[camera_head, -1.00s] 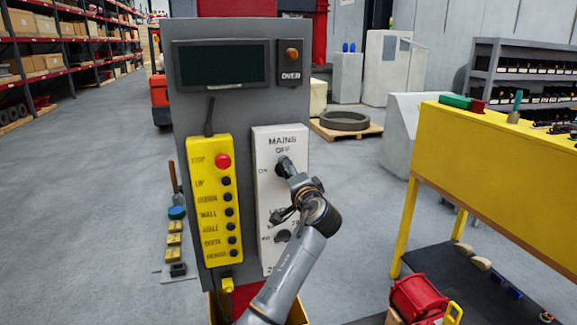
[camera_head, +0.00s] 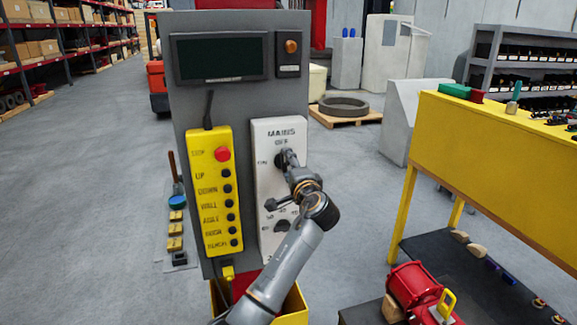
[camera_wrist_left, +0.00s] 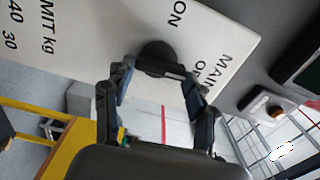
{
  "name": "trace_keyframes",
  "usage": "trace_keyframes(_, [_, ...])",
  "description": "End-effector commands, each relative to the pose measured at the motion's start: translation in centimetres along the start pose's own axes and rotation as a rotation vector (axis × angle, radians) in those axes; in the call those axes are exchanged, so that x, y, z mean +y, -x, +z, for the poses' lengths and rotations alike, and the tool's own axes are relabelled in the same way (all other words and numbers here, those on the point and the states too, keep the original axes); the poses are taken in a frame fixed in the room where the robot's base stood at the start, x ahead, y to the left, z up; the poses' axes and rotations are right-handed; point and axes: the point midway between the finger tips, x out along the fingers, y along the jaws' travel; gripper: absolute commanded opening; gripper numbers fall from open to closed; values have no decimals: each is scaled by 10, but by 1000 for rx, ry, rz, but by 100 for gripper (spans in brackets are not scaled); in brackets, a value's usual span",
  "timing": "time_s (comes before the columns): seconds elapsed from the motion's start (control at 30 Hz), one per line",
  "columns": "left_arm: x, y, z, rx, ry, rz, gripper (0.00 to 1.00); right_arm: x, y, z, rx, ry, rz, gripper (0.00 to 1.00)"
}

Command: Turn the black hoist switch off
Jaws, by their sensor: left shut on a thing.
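The black switch (camera_head: 286,158) is a round knob under the MAINS and OFF lettering on the white panel (camera_head: 262,205), with ON lettered at its left. It also shows in the left wrist view (camera_wrist_left: 156,52), with a raised grip bar. My left gripper (camera_head: 294,172) is at the knob, and its arm comes up from below. In the left wrist view my left gripper (camera_wrist_left: 160,78) has a finger at either side of the knob and is shut on it. The fingers partly hide the knob, so I cannot tell exactly where it points. My right gripper is out of view.
A lower dial (camera_head: 282,226) on the white panel is partly hidden by my arm. A yellow button box (camera_head: 211,195) with a red stop button hangs left of it. A dark display (camera_head: 220,57) is above. A yellow workbench (camera_head: 490,155) stands at right, with a red machine (camera_head: 415,290) below.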

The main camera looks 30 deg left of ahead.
Motion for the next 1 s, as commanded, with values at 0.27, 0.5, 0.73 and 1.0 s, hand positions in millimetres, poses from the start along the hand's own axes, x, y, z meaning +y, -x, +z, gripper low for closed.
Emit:
trace_keyframes(0.27, [0, 0, 0, 1, 1, 0, 79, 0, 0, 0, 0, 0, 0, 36])
trace_keyframes(0.5, [0, 2, 0, 1, 1, 0, 79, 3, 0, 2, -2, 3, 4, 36])
trace_keyframes(0.73, [2, 34, -1, 5, 3, 2, 79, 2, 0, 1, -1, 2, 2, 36])
trace_keyframes(1.0, [1, 91, -1, 4, 2, 2, 79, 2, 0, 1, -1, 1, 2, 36])
